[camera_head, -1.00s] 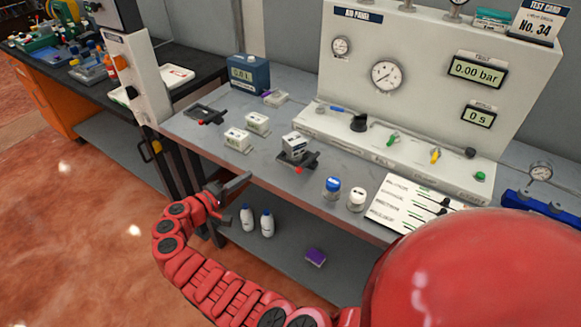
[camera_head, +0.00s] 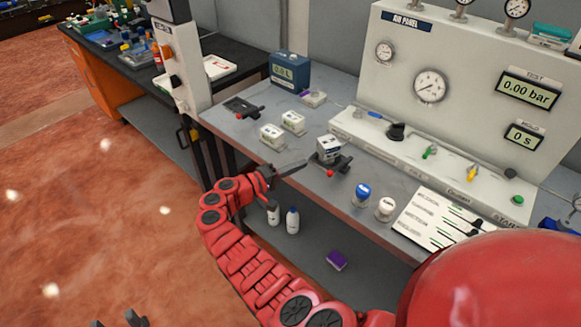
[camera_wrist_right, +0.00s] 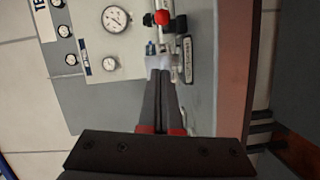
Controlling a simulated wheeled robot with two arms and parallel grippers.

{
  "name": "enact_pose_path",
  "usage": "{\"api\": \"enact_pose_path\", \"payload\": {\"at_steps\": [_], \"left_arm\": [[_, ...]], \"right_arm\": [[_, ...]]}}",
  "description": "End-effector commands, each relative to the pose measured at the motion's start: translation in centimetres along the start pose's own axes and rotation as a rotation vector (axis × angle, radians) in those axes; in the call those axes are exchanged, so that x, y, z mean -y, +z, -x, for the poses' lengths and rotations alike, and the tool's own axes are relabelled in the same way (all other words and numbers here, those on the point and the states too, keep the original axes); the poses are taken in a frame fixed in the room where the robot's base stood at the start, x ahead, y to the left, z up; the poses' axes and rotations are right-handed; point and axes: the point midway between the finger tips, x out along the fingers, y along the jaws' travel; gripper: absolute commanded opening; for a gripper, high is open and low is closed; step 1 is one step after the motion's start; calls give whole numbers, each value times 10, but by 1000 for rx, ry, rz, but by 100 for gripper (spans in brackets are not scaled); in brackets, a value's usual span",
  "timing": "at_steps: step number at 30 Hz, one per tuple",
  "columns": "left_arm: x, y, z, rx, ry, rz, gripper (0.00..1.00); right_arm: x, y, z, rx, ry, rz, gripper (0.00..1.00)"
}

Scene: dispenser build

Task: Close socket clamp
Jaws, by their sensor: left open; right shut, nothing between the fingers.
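A dark socket clamp with a red-tipped lever (camera_head: 329,173) stands near the bench's front edge, with a grey-white block (camera_head: 328,148) in it. A second dark clamp (camera_head: 243,108), also red-tipped, sits at the far left of the bench and looks empty. My right gripper (camera_head: 303,163) is shut and empty, its tips just left of the clamp holding the block; I cannot tell whether they touch it. In the right wrist view the shut fingers (camera_wrist_right: 160,74) point towards a red knob (camera_wrist_right: 162,17). My left gripper (camera_head: 126,317) is open at the bottom edge, far from the bench.
Two pale blocks (camera_head: 272,136) lie left of the clamp. A blue-capped jar (camera_head: 362,194) and a white-capped jar (camera_head: 385,208) stand to its right. The air panel (camera_head: 440,60) rises behind. White bottles (camera_head: 293,220) and a purple box (camera_head: 337,260) are on the lower shelf.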

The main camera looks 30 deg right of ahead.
Motion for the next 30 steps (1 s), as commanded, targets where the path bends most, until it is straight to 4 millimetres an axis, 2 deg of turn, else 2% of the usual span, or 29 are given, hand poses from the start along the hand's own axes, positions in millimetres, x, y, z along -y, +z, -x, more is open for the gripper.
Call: {"api": "enact_pose_path", "payload": {"at_steps": [1, 7, 18, 30], "left_arm": [[0, -1, -7, 0, 0, 0, 50], [1, -3, -17, 0, 0, 0, 50], [2, -7, -39, 0, 0, 0, 50], [2, -7, -40, 0, 0, 0, 50]], "right_arm": [[-4, 0, -12, 5, 2, 2, 0], [-4, 0, -50, 4, 1, -1, 0], [-2, 33, -54, -1, 0, -1, 0], [0, 38, -56, -1, -1, -2, 0]]}}
